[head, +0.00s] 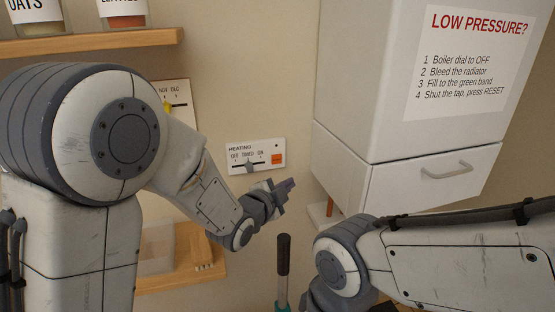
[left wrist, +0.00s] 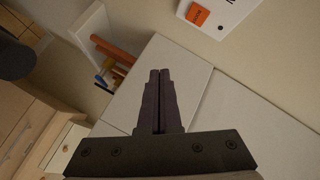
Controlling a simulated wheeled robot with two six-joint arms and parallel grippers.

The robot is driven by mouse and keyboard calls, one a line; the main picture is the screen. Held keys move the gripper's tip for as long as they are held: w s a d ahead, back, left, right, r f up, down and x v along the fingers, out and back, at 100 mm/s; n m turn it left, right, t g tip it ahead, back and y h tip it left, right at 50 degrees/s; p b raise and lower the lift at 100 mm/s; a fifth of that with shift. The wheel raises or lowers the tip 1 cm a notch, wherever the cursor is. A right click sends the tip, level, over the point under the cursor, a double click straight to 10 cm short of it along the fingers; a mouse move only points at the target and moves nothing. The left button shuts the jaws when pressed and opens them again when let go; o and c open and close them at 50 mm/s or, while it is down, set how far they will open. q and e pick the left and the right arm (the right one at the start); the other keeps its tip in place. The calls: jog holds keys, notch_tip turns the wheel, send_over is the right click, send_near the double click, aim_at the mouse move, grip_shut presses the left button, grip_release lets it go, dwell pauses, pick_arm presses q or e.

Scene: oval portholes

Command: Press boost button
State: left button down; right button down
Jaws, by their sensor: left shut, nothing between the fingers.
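The white HEATING panel (head: 240,156) is on the wall in the middle of the head view. It has a grey switch (head: 250,167) under the words OFF, TIMED and ON, and an orange button (head: 277,159) at its right end. The orange button also shows at the top of the left wrist view (left wrist: 198,14), with writing too small to read. My left gripper (head: 289,185) is just below and right of the button in the head view, apart from it. In the left wrist view its fingers (left wrist: 159,76) are shut and empty. My right gripper is out of view.
A white cabinet (head: 345,90) with a handled lower front stands right of the panel. A small shelf (left wrist: 97,27) holds an orange-brown rod (left wrist: 112,49). A dark-handled tool (head: 283,255) stands below my left gripper. A wooden shelf (head: 90,45) holds jars at upper left.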

aim_at(277, 159)
pick_arm(q)
jog(key=shift+w+a+p, duration=0.4)
jog(key=shift+w+a, duration=0.05)
jog(key=shift+w, duration=0.95)
jog(key=shift+w+a+p, duration=0.35)
jog(key=shift+w+a, duration=0.1)
jog(key=shift+w, duration=0.95)
jog(key=shift+w+a+p, duration=0.4)
jog(key=shift+w+a, duration=0.05)
jog(key=shift+w, duration=0.95)
jog(key=shift+w, duration=0.15)
jog(key=shift+w+a, duration=0.1)
jog(key=shift+w, duration=0.15)
